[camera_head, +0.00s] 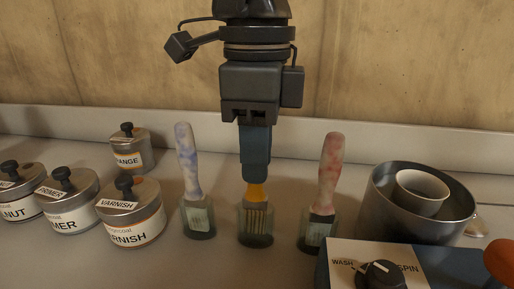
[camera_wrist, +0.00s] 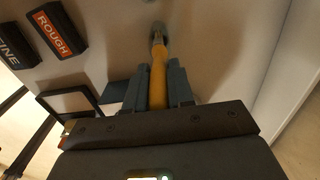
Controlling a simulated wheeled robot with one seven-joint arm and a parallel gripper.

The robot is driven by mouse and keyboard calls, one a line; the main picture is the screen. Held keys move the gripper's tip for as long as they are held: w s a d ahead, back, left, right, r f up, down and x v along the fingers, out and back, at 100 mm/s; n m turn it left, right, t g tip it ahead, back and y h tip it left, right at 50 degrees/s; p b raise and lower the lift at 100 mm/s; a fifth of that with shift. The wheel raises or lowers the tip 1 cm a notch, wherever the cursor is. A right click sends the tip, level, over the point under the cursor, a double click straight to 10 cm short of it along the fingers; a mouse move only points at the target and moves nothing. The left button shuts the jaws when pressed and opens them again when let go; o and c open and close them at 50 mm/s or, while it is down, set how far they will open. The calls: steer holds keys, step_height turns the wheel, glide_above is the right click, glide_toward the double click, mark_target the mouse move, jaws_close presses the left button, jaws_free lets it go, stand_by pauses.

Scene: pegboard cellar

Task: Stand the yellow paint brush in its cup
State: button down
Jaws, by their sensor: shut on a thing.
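My gripper (camera_head: 256,176) points straight down in the middle of the head view, shut on the yellow paint brush (camera_head: 255,193). Only the lower part of the yellow handle shows below my fingers; the fingers hide the rest. The brush is upright, and its bristle end shows inside a clear glass cup (camera_head: 256,237). Whether the bristles touch the cup's bottom I cannot tell. In the wrist view the yellow handle (camera_wrist: 159,62) lies between my two fingers.
A blue-white brush (camera_head: 187,160) and a red-white brush (camera_head: 330,165) stand in cups on either side. Labelled tins (camera_head: 130,228) are at left. A metal pot (camera_head: 385,195) and a wash/spin box (camera_head: 345,258) are at right. Sanding blocks (camera_wrist: 62,33) show in the wrist view.

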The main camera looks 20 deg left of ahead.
steer(key=c, duration=0.9)
jaws_free()
steer(key=shift+r, duration=0.1)
step_height(320, 180, up, 8)
steer(key=shift+f+p, duration=0.2)
steer(key=shift+p, duration=0.2)
